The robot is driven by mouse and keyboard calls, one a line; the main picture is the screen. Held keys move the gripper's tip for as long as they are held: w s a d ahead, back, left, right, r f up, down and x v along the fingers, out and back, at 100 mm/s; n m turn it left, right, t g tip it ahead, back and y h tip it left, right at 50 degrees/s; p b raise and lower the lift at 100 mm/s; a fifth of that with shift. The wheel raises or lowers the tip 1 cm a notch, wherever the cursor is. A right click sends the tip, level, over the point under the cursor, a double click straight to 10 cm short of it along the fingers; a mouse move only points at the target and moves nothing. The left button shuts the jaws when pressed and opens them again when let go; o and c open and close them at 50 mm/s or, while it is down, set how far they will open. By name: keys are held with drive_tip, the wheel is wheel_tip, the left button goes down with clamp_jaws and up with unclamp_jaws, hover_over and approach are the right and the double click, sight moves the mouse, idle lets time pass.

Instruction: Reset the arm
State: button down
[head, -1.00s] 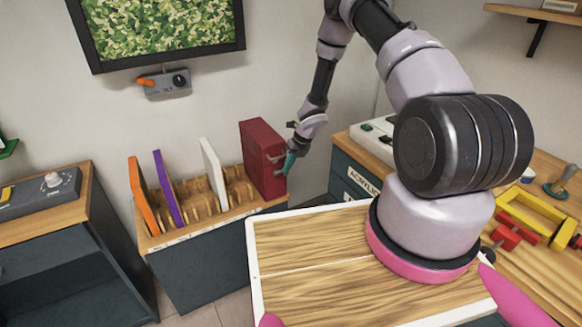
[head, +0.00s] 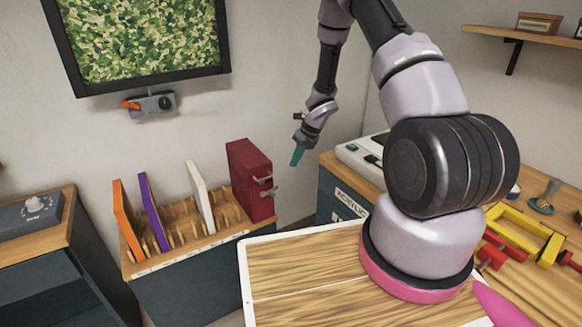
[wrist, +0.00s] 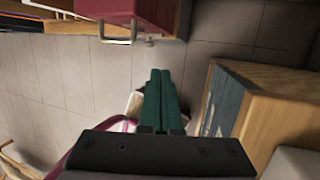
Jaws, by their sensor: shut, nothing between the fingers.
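My gripper (head: 297,156) hangs in the air to the right of and above the dark red box (head: 250,178) in the head view. Its teal fingers are together and empty, pointing down. The red box stands upright at the right end of the wooden slotted rack (head: 216,236).
White (head: 201,196), purple (head: 153,211) and orange (head: 128,220) panels stand in the rack. A wooden-topped cabinet (wrist: 275,95) is close on the right. A yellow frame (head: 520,232) and red pieces lie on the right worktop. A framed screen (head: 140,90) hangs on the wall.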

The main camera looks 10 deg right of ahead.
drive_tip(key=w+d+r+m+t+h, duration=0.1)
drive_tip(key=w+d+r+m+t, duration=0.2)
drive_tip(key=r, duration=0.5)
drive_tip(key=w+r+m+t+h, duration=0.1)
drive_tip(key=w+r+m, duration=0.2)
drive_tip(key=r+m, duration=0.3)
drive_tip(key=s+d+r+m+t+h, duration=0.1)
drive_tip(key=s+d+r+m+h, duration=0.15)
drive_tip(key=r+m, duration=0.55)
drive_tip(key=s+d+r+m+t+h, duration=0.1)
drive_tip(key=s+d+r+m+t, duration=0.2)
drive_tip(key=r, duration=0.9)
drive_tip(key=s+d+r+m+g, duration=0.2)
drive_tip(key=s+r+m, duration=0.7)
drive_tip(key=s+m, duration=0.35)
drive_tip(key=s+a+r+m+y, duration=0.1)
drive_tip(key=s+a+m, duration=0.3)
drive_tip(key=s, duration=0.5)
drive_tip(key=s+a+r+m+y, duration=0.1)
drive_tip(key=s+a+m+y, duration=0.1)
drive_tip(key=s+a+m, duration=0.2)
drive_tip(key=s+m, duration=0.3)
drive_tip(key=s, duration=0.3)
drive_tip(key=shift+r+g+y, duration=0.3)
drive_tip(key=shift+r+y, duration=0.05)
